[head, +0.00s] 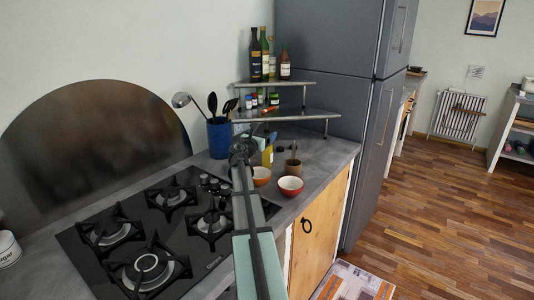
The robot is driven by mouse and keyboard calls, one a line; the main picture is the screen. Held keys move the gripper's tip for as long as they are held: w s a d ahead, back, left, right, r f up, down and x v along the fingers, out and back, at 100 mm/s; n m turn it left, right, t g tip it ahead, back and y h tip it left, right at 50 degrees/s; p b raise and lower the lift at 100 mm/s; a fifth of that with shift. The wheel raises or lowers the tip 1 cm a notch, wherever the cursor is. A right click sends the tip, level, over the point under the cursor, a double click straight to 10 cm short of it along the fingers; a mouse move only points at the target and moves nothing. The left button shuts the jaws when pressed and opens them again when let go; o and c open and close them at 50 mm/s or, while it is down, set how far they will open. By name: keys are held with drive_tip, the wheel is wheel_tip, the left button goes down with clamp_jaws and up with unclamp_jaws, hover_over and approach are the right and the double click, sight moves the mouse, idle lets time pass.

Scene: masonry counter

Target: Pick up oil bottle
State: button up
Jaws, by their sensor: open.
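A bottle with yellow contents (268,156) stands on the counter just right of my gripper, partly hidden. I cannot tell for certain which is the oil bottle. My arm reaches in from the bottom edge. My gripper (243,149) is open, over the counter below the shelf; its fingers are small and hard to make out.
The corner shelf (318,115) holds small jars on its lower tier. A blue utensil holder (219,138) stands left of my gripper. Two bowls (290,187) and a mortar (293,167) sit to its right. The gas hob (185,235) is front left; a grey fridge (330,45) is right.

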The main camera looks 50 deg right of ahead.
drive_tip(key=shift+a+f+n, duration=0.3)
drive_tip(key=shift+f+n, duration=0.1)
drive_tip(key=f, duration=0.2)
drive_tip(key=d+f, duration=0.1)
drive_tip(key=f, duration=0.4)
drive_tip(key=shift+w+d+f, duration=0.3)
drive_tip(key=shift+d, duration=0.05)
drive_tip(key=shift+x, duration=2.9)
drive_tip(key=shift+c, duration=0.4)
drive_tip(key=c, duration=1.3)
